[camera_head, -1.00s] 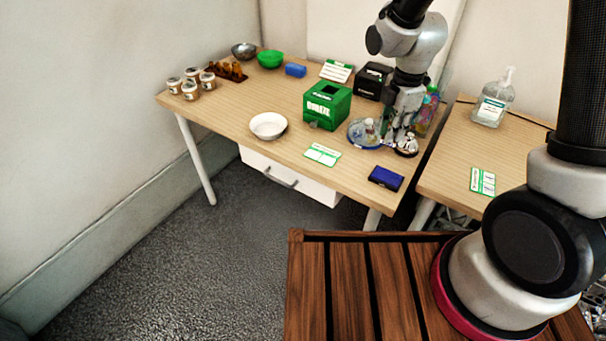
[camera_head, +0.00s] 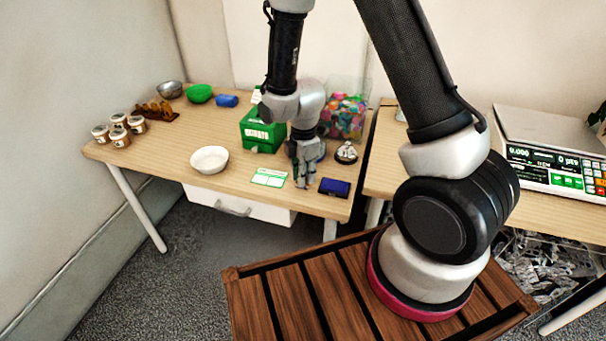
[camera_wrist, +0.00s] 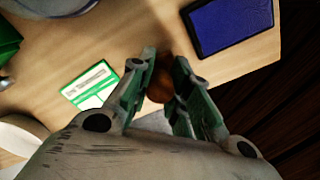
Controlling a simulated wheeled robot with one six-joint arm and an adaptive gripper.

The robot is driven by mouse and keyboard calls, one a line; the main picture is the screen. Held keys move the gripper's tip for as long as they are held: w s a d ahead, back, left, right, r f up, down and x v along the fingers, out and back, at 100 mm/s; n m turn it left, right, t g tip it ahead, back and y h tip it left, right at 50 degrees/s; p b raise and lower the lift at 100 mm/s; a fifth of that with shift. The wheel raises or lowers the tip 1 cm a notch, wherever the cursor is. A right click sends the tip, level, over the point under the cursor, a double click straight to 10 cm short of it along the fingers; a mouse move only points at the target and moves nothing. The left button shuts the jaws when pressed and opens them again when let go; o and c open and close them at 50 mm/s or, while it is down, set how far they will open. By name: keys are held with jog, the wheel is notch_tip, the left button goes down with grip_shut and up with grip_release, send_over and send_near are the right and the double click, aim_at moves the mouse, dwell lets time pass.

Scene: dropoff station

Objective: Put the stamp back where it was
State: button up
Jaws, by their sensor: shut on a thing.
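My gripper (camera_head: 304,180) is low over the front of the left table, between the green-and-white card (camera_head: 270,177) and the blue ink pad (camera_head: 335,187). In the wrist view my gripper (camera_wrist: 166,66) is shut on a brown, rounded piece, which I take to be the stamp (camera_wrist: 160,88). The fingers hide most of it, and I cannot tell whether it touches the table. The ink pad (camera_wrist: 230,24) shows at the upper right of the wrist view, apart from the fingers. The card (camera_wrist: 90,86) lies to their left.
A white bowl (camera_head: 209,160) stands left of the card. A green box (camera_head: 262,134) is behind the gripper, with a bell (camera_head: 346,153) and a bin of colourful pieces (camera_head: 345,115) to the right. Jars (camera_head: 119,130) stand far left. The table's front edge is close.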

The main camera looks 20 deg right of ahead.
jog(key=shift+f, duration=0.15)
jog(key=o, duration=0.8)
notch_tip(320, 180, up, 12)
jog(key=s+d+r+m+t, duration=0.1)
jog(key=s+d+r+m, duration=0.25)
jog(key=r, duration=0.35)
jog(key=s+d+r+m+t, duration=0.1)
jog(key=s+d+r+m, duration=0.1)
jog(key=d+r+m, duration=0.4)
jog(key=shift+s+d+r+m+t, duration=0.35)
jog(key=shift+s+d+r+m, duration=0.55)
jog(key=shift+s+r+m, duration=1.05)
jog(key=shift+s+d+r+m+t, duration=0.4)
jog(key=shift+s+d+r+m, duration=0.85)
jog(key=shift+s, duration=1.35)
jog(key=shift+s+d+r+m+t, duration=0.45)
jog(key=shift+s+r+m, duration=0.8)
jog(key=shift+s+m, duration=0.85)
jog(key=shift+s+d, duration=0.1)
